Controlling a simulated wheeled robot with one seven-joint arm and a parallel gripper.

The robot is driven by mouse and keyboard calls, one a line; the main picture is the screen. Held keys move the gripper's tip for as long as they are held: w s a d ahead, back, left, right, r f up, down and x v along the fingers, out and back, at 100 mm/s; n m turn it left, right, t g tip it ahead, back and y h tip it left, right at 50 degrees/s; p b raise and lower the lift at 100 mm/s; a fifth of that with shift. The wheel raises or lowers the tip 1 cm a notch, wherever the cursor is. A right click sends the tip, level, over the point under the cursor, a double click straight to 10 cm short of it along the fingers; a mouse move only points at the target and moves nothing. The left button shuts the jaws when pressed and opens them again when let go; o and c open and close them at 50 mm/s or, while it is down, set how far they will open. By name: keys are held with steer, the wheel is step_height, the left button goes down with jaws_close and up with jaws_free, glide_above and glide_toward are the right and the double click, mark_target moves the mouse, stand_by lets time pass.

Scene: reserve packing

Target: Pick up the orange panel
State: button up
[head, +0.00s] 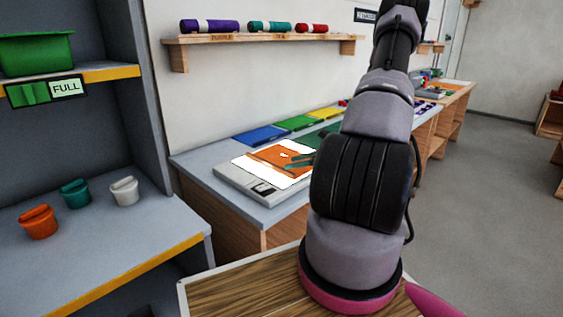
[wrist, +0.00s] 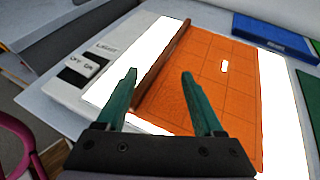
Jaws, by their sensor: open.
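The orange panel (head: 275,159) lies on a lit white light box (head: 238,181) on the grey bench, in the head view. In the wrist view the orange panel (wrist: 218,75) shows a grid of lines, a small bright slot and a raised brown strip (wrist: 165,65) along its left side. My gripper (wrist: 160,75) is open, with its two green fingers apart. In the wrist view the fingertips appear on either side of the strip's near part. I cannot tell whether they touch it. In the head view my arm hides part of the gripper.
Blue (head: 260,134), green (head: 297,122) and yellow (head: 326,113) panels lie along the back of the bench. A wall shelf (head: 262,39) holds several coloured rolls. Orange, teal and white lidded pots stand on the grey shelf (head: 100,235) at left. The floor at right is clear.

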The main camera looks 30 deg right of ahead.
mark_target(276, 165)
steer(key=x, duration=0.6)
steer(key=shift+w+a+f, duration=0.1)
steer(key=shift+w+a, duration=0.15)
steer(key=shift+w, duration=0.05)
jaws_close()
